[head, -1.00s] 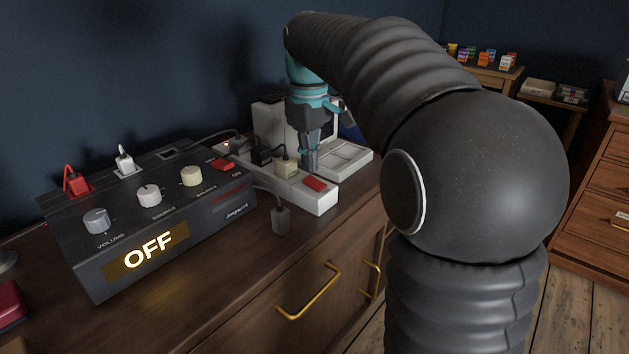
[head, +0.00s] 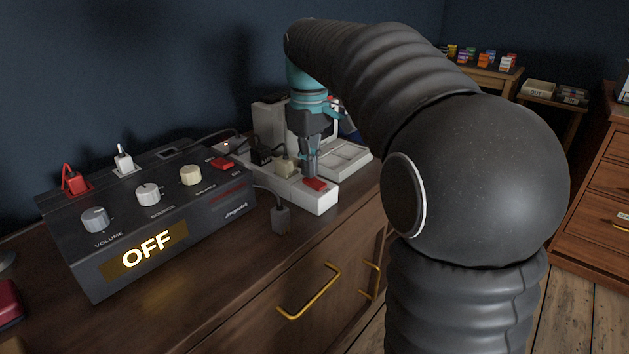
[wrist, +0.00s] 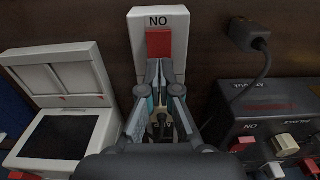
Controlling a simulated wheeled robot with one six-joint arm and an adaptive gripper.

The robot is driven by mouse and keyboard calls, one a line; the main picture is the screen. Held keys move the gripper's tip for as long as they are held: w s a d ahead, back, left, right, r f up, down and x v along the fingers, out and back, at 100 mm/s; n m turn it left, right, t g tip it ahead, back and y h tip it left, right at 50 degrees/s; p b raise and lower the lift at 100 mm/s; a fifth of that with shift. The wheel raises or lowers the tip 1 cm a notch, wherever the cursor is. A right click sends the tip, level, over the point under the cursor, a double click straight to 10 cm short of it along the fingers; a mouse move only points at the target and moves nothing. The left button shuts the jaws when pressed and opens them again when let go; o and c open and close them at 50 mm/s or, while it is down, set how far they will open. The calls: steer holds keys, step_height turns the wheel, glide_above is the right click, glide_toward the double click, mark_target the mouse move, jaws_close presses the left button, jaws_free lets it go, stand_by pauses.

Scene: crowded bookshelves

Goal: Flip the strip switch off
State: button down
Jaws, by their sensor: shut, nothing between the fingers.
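The white power strip (head: 322,203) lies on the cabinet top with a red rocker switch (head: 315,184) near its front end. In the wrist view the switch (wrist: 159,42) sits below an "ON" label that reads upside down. My gripper (head: 311,176) points down over the strip, its fingertips close together and empty, right at the inner edge of the switch. In the wrist view the fingertips (wrist: 159,68) overlap the switch's near edge; whether they touch it I cannot tell. The rocker's tilt is not clear.
A black control box (head: 160,215) with knobs and a lit "OFF" display stands left of the strip. A beige plug (head: 286,167) and a black plug (head: 262,155) sit in the strip behind my gripper. A white open-lidded device (head: 345,160) is close on the right.

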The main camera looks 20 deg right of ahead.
steer(key=shift+f+b, duration=0.35)
steer(key=shift+f, duration=0.2)
steer(key=shift+r, duration=0.1)
stand_by(0.3)
step_height(320, 180, up, 5)
steer(key=p, duration=0.4)
steer(key=shift+f+p, duration=0.2)
steer(key=shift+p, duration=0.2)
steer(key=shift+r, duration=1.15)
steer(key=shift+s, duration=0.1)
steer(key=s+f+m+t, duration=0.2)
steer(key=s+f, duration=0.4)
steer(key=s, duration=0.6)
steer(key=s+f+m+t, duration=0.3)
steer(key=s+f, duration=0.3)
steer(key=s, duration=0.5)
steer(key=shift+s+a+f+m+t, duration=0.2)
steer(key=shift+s+m+t, duration=0.15)
steer(key=shift+m, duration=0.55)
